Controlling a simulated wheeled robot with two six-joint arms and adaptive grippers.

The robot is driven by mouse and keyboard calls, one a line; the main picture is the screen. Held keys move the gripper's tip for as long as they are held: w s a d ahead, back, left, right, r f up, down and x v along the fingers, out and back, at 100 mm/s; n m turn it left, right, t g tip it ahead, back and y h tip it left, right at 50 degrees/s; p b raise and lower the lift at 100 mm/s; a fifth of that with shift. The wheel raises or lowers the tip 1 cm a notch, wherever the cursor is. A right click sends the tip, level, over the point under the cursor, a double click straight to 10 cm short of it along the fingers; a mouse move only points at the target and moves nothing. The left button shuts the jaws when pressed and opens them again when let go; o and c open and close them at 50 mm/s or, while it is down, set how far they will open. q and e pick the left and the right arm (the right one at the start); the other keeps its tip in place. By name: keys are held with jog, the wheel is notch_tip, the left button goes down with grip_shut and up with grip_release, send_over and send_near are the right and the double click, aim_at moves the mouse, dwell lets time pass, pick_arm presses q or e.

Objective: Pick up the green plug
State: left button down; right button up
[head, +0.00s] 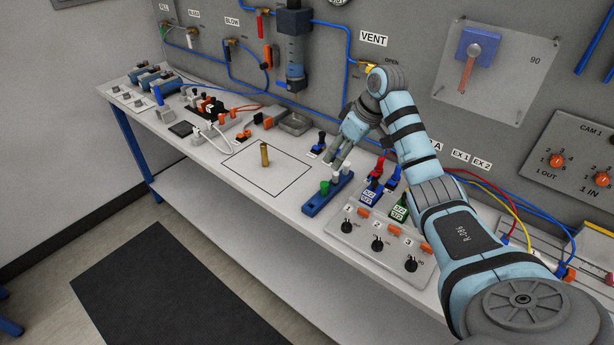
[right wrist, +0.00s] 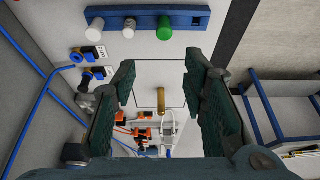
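In the right wrist view the green plug (right wrist: 164,29) is at the top, in the blue rack (right wrist: 190,18) beside a white plug (right wrist: 128,28) and a grey one (right wrist: 95,30). My right gripper (head: 331,158) is above the bench just behind the rack. In the right wrist view its fingers (right wrist: 160,85) are wide apart with nothing held between them; the green plug lies beyond them. My left gripper is not in view.
A brass cylinder (head: 265,155) stands in a marked square left of the rack. A panel with several black knobs (head: 377,243) is to the right, with blue and green connectors behind it. Cables and orange connectors (head: 243,136) clutter the bench's left part.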

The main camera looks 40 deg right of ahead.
jog(key=f, duration=0.2)
send_over(325, 184)
jog(key=s, duration=0.2)
notch_tip(325, 184, down, 4)
jog(key=x, duration=0.2)
jog(key=b+x, duration=0.1)
jog(key=x, duration=0.2)
jog(key=d+x, duration=0.1)
jog(key=x, duration=0.1)
jog(key=shift+a+f, duration=0.15)
jog(key=shift+f, duration=0.05)
jog(key=shift+s+r, duration=0.2)
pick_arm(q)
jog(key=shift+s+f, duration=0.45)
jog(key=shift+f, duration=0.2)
pick_arm(e)
grip_shut()
